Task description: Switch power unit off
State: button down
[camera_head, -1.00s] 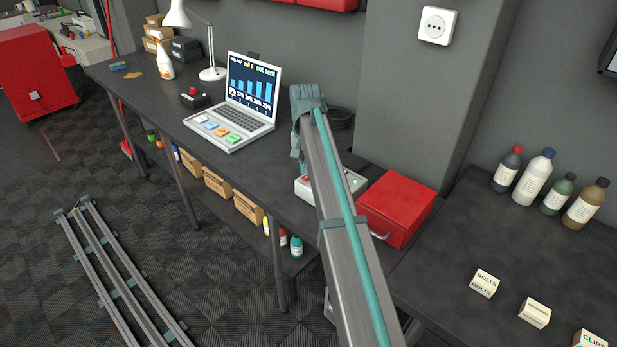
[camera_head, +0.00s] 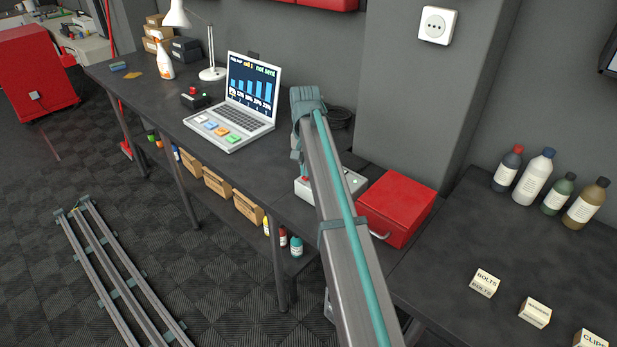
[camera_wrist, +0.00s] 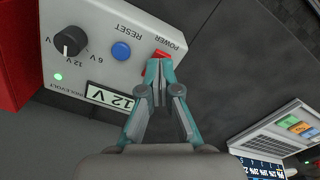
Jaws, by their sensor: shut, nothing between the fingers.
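The power unit (camera_head: 355,183) is a light grey box on the bench, partly hidden behind my arm in the head view. In the wrist view its panel (camera_wrist: 90,68) has a black knob (camera_wrist: 70,41), a blue RESET button (camera_wrist: 121,51) and a red POWER switch (camera_wrist: 164,54). A green light (camera_wrist: 58,77) is lit and the display (camera_wrist: 110,98) reads 12 V. My gripper (camera_wrist: 159,66) is shut and empty, its tips at the POWER switch and covering part of it. I cannot tell whether they touch it, nor the switch's position.
A red box (camera_head: 397,208) stands right beside the power unit. Several bottles (camera_head: 532,178) stand on the right bench. A coiled cable (camera_head: 340,117) lies behind my wrist.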

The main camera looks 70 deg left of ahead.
aim_at(306, 177)
jog(key=shift+f, duration=1)
dwell(0.5)
jog(key=shift+r+p, duration=1.55)
jog(key=shift+r, duration=1.95)
jog(key=shift+f, duration=0.1)
